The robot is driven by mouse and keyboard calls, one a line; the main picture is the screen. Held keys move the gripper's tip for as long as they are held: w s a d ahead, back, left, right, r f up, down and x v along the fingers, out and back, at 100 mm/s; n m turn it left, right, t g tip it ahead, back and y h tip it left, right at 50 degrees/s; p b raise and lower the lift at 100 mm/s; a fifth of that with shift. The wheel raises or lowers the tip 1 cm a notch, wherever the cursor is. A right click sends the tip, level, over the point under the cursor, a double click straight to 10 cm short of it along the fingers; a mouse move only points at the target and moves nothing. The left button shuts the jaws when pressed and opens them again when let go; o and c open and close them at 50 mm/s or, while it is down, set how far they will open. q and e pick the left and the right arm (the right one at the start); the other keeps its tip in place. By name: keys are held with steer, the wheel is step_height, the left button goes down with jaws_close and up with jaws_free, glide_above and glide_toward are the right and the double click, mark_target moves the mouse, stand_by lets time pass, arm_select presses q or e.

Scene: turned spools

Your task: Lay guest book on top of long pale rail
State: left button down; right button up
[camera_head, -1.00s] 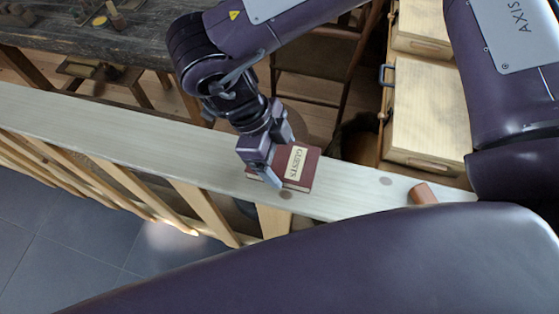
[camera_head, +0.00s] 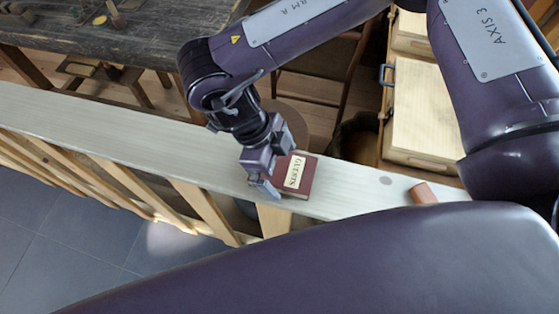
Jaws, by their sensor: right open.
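The guest book (camera_head: 309,172), dark red with a pale "GUESTS" label, lies flat on the long pale rail (camera_head: 120,124). The rail runs across the view from upper left to lower right. My right gripper (camera_head: 274,165) is open at the book's left end, with one finger low over the rail's near side and the other towards its far side. It hides the book's left edge, and I cannot tell whether a finger touches the book. My left gripper is out of view.
A reddish-brown cylinder (camera_head: 422,194) lies on the rail to the right. Behind are a dark workbench (camera_head: 130,50), a chair (camera_head: 318,85) and pale wooden drawers (camera_head: 430,110). Slanted wooden balusters (camera_head: 205,212) stand under the rail. The rail's left stretch is clear.

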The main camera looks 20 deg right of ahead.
steer(key=b+v, duration=0.1)
steer(key=v, duration=1.1)
